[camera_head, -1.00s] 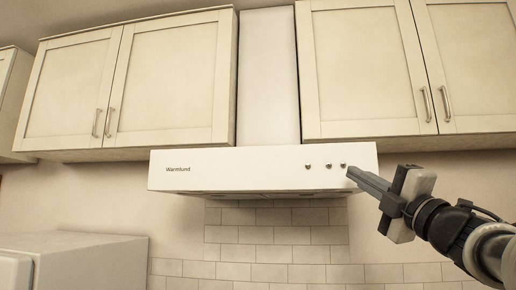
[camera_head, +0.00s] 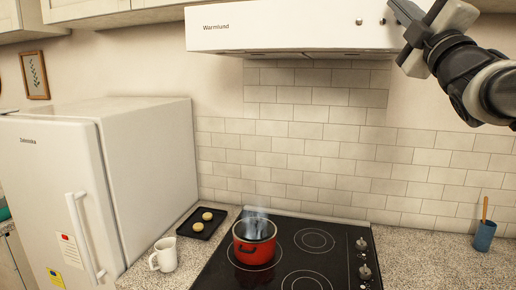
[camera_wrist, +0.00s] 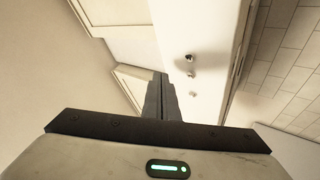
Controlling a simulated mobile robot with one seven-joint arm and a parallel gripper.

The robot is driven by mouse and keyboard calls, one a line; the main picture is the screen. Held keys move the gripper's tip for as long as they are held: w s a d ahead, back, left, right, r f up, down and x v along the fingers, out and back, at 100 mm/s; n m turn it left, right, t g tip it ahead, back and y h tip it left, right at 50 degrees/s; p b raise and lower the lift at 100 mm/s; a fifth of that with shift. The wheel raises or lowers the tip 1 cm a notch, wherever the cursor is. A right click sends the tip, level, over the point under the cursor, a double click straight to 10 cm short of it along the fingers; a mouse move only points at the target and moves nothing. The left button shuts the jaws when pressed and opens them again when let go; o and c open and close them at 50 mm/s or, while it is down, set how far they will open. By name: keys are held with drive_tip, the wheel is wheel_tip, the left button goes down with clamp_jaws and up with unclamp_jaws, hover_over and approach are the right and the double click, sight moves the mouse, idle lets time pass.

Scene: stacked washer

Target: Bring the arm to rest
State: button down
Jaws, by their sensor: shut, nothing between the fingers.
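My gripper (camera_head: 393,8) is at the top right of the head view, raised high beside the right end of the white range hood (camera_head: 260,32). Its fingers point up and left, near the hood's front knobs. In the wrist view my gripper's fingers (camera_wrist: 161,90) are together with nothing between them. The hood (camera_wrist: 205,25) and its knobs (camera_wrist: 189,58) show just right of the fingers there. I cannot tell whether the fingertips touch the hood.
Below, a steaming red pot (camera_head: 254,246) stands on the black cooktop (camera_head: 325,262). A white mug (camera_head: 165,256), a dark tray (camera_head: 190,226) with two round items and a white fridge (camera_head: 150,150) are left. A blue cup (camera_head: 484,238) stands right. The air between hood and counter is clear.

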drive_tip(key=s+a+f+m+g+h+p, duration=0.1)
drive_tip(key=s+a+f+m+g+h, duration=0.15)
drive_tip(key=f+m+g, duration=0.7)
drive_tip(key=s+a+f+m+g+h+p, duration=0.15)
drive_tip(key=s+f+m+h, duration=0.3)
drive_tip(key=f, duration=1.15)
drive_tip(key=s+a+f+m+g+y, duration=0.1)
drive_tip(key=s+a+f+g, duration=0.2)
drive_tip(key=s+f, duration=0.4)
drive_tip(key=s+a+f+m+g+y, duration=0.2)
drive_tip(key=s+a+f+g, duration=0.2)
drive_tip(key=s+f, duration=0.4)
wheel_tip(320, 180, down, 3)
drive_tip(key=shift+s+a+f+m+g+p, duration=0.1)
drive_tip(key=shift+s+a+m+g+p, duration=0.15)
drive_tip(key=shift+g+p, duration=0.2)
